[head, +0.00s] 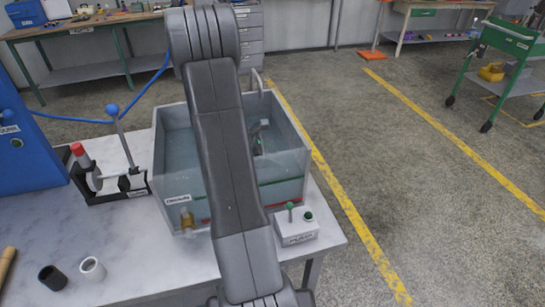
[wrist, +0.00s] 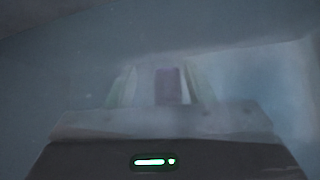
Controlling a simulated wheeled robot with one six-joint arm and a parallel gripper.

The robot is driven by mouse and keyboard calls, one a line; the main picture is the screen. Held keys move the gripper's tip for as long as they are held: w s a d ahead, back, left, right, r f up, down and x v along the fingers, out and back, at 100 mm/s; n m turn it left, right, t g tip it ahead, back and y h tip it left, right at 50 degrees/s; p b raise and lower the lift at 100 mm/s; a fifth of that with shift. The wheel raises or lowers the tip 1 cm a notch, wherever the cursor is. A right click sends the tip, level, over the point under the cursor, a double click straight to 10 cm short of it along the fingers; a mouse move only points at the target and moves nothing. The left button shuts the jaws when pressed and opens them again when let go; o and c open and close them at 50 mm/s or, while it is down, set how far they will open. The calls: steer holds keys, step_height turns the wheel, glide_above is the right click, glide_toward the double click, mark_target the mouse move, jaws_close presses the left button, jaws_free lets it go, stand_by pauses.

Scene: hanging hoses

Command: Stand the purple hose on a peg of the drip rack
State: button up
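My gripper (wrist: 162,88) is down in the murky liquid of the clear-walled tank (head: 178,199), where the wrist view is hazy. Its two pale fingers stand apart on either side of a dull purple piece (wrist: 168,86), which looks like the purple hose. A gap shows left of the purple piece and a narrower one on its right, so the fingers do not look closed on it.
A lever fixture (head: 122,180) with a blue knob stands left of the tank, beside a blue machine (head: 28,150). A button box (head: 297,231) stands at the tank's front right. A black ring-like piece (head: 52,278) and a white one (head: 92,268) stand front left.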

steer(key=shift+r, duration=0.25)
steer(key=v, duration=1.1)
steer(key=shift+s+a+r, duration=0.15)
steer(key=shift+a+r, duration=0.05)
steer(key=shift+a, duration=0.2)
steer(key=x, duration=1.2)
steer(key=shift+d, duration=0.1)
steer(key=shift+r, duration=1.35)
